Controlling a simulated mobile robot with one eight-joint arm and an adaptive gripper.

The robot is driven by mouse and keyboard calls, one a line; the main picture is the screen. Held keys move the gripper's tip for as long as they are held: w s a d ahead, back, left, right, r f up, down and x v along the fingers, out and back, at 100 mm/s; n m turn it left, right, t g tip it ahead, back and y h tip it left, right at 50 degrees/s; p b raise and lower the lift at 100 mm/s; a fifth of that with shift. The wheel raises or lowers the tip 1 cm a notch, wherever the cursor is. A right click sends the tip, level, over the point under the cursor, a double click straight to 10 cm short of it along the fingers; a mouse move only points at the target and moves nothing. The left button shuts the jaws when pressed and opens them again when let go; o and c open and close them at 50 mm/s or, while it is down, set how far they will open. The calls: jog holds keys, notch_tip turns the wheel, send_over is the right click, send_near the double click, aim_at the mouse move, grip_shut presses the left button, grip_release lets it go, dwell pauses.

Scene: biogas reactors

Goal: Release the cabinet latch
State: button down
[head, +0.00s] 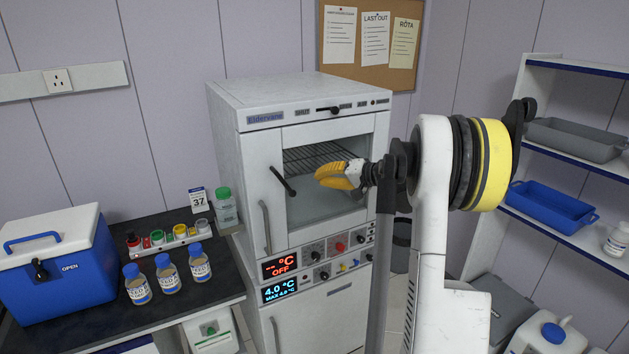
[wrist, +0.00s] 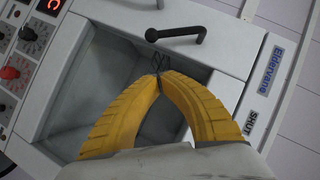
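The cabinet (head: 232,115) is a white upper unit with a windowed front (head: 318,210) and a wire rack (head: 310,155) behind it. A black lever handle (head: 283,181) sits at the window's left edge; the wrist view shows it too (wrist: 178,34). On the top strip is a black sliding knob (head: 335,109) on a dark slot, with small labels. A label reading SHUT (wrist: 250,123) shows in the wrist view; the knob is hidden there. My gripper (head: 318,175) has yellow fingers with tips together, empty, in front of the window and right of the lever. The tips (wrist: 158,74) are apart from it.
Below are red and blue displays with knobs (head: 318,258), and a lower door (head: 320,315). The left bench holds a blue cooler (head: 60,275), bottles (head: 168,275) and a rack of capped jars (head: 160,238). Shelves with trays (head: 550,205) stand right.

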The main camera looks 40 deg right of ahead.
jog(key=s+r, duration=0.2)
jog(key=s, duration=0.4)
jog(key=shift+d, duration=0.25)
jog(key=shift+a, duration=0.1)
